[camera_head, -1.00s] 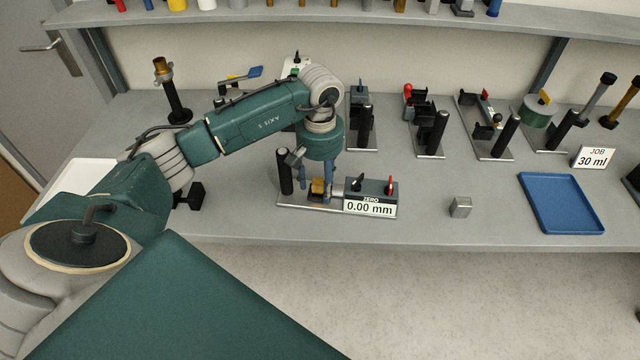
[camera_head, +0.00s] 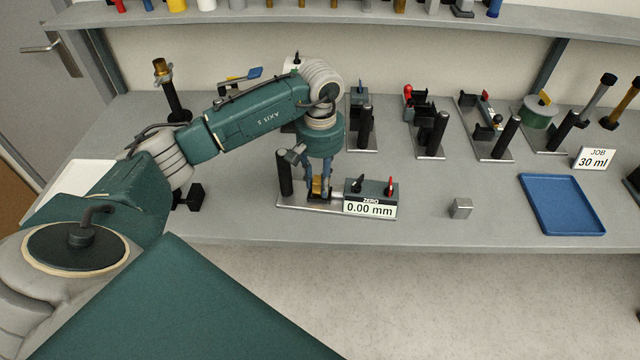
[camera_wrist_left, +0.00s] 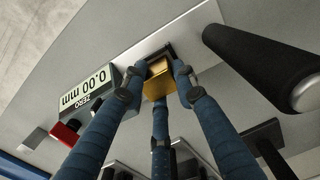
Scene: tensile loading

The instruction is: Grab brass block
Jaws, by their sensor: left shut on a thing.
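The brass block (camera_head: 319,187) sits on the small measuring fixture (camera_head: 292,201) with the 0.00 mm display, in the middle of the bench. In the left wrist view the block (camera_wrist_left: 158,82) shows as a gold cube between the blue fingers. My left gripper (camera_head: 318,184) reaches down from above, and its fingers are closed around the block. The fingers also show in the left wrist view (camera_wrist_left: 160,80). The block's underside is hidden, so I cannot tell whether it is lifted. My right gripper is in neither view.
A grey metal cube (camera_head: 460,207) and a blue tray (camera_head: 562,204) lie to the right. The fixture's black post (camera_head: 285,172) stands left of the gripper; its display box (camera_head: 370,198) is right. Several other fixtures stand behind. The bench front between display and tray is mostly free.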

